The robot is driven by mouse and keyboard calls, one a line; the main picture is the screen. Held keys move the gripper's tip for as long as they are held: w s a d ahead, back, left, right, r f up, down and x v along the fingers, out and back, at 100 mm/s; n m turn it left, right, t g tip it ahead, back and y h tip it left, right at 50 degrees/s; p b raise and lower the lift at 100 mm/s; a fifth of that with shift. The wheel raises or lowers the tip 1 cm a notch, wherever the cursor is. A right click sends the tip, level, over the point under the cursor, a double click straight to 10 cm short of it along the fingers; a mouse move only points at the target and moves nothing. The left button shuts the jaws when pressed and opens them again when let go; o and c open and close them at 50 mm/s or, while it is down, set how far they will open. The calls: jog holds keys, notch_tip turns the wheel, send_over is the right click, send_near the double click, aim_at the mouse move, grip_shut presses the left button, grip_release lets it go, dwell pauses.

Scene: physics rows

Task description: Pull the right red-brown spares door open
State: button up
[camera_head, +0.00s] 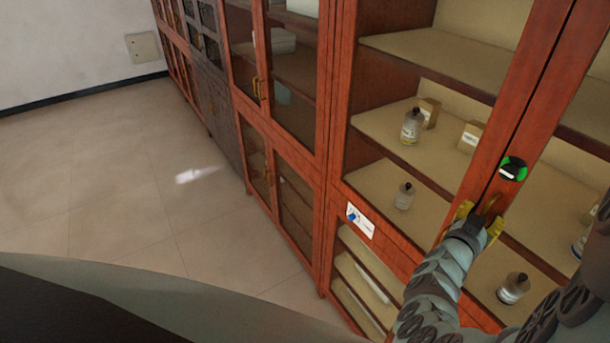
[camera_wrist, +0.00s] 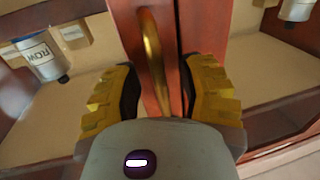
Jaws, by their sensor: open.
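The right red-brown door (camera_head: 555,95) of the tall glazed cabinet is at the right of the head view, its frame meeting the left door's frame (camera_head: 524,85) at a narrow seam. It looks shut. A curved brass handle (camera_wrist: 152,60) stands on the door frame beside the seam (camera_wrist: 180,60); it also shows in the head view (camera_head: 491,206). My gripper (camera_head: 478,222) is at the handle. In the wrist view my gripper (camera_wrist: 162,88) has its yellow fingers apart, one on each side of the handle, with gaps between. Whether the handle reaches fully between the pads is unclear.
Bottles (camera_head: 411,126) and small boxes (camera_head: 470,137) stand on shelves behind the doors. A green-and-black round device (camera_head: 513,168) is just above my gripper. A white label (camera_head: 360,220) is on the lower rail. Tiled floor (camera_head: 120,180) at left is clear.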

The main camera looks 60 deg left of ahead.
grip_shut()
dwell(0.3)
dwell(0.3)
